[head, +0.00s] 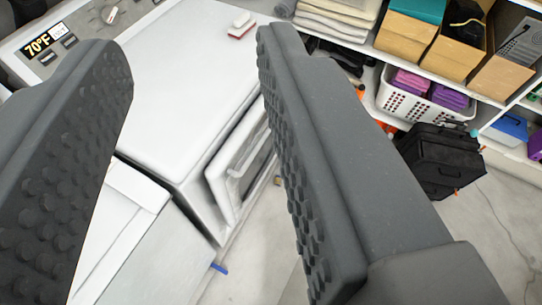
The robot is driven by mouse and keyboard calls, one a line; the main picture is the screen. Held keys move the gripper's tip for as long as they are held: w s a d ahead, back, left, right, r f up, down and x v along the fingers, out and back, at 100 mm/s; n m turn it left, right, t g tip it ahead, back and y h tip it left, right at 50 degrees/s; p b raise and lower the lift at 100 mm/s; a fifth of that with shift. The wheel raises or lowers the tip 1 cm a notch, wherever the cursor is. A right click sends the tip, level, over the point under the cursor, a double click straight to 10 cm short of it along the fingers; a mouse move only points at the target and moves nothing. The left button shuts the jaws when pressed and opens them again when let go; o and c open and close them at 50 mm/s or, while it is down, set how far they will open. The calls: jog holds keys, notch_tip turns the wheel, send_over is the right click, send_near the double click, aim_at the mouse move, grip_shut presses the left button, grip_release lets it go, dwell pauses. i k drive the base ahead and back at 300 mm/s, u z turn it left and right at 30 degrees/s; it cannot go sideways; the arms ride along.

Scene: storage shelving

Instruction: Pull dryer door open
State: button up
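The white dryer (190,75) stands in the middle of the head view, seen from above at a tilt. Its door (232,175) is on the front face, to the right of the top panel, and stands out a little from the body. I cannot tell whether it is shut or slightly ajar. A pale handle-like bar (245,160) shows on the door. My gripper (188,45) is open and empty, with its two dark studded fingers wide apart in the foreground. The dryer shows between them. The right finger hides part of the door's right side.
A control panel (75,40) reading 70°F is at the upper left. A white appliance (120,215) adjoins the dryer at lower left. Shelving with boxes (405,35) and a white basket (420,100) is at upper right, a black case (440,158) below.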

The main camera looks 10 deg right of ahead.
aim_at(235, 174)
jog(key=i, duration=0.45)
jog(key=u, duration=0.85)
jog(key=k, duration=0.85)
jog(key=z, duration=0.4)
jog(key=i, duration=1)
jog(key=u, duration=0.1)
